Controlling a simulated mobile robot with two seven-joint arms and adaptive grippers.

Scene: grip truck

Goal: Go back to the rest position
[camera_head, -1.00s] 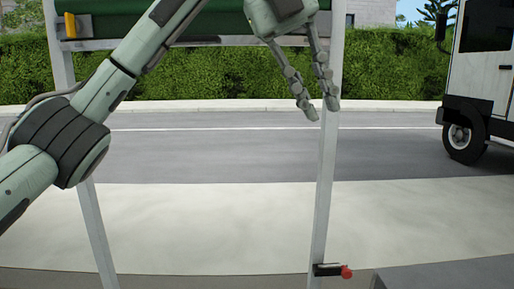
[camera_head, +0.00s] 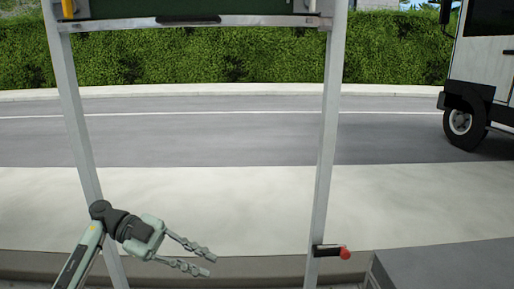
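My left gripper (camera_head: 211,264) is low in the head view, left of centre. Its two fingers point right and slightly down, and a gap shows between them, with nothing held. It is between the two posts of a metal frame (camera_head: 324,150), and I see no contact with them. My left arm comes in from the bottom left corner, in front of the left post. My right gripper and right arm are out of view.
A black handle with a red knob (camera_head: 345,253) sticks out from the right post. A grey block (camera_head: 440,268) stands at the bottom right. A white truck (camera_head: 484,75) is on the road at the right. A hedge (camera_head: 220,60) runs behind. The pavement is clear.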

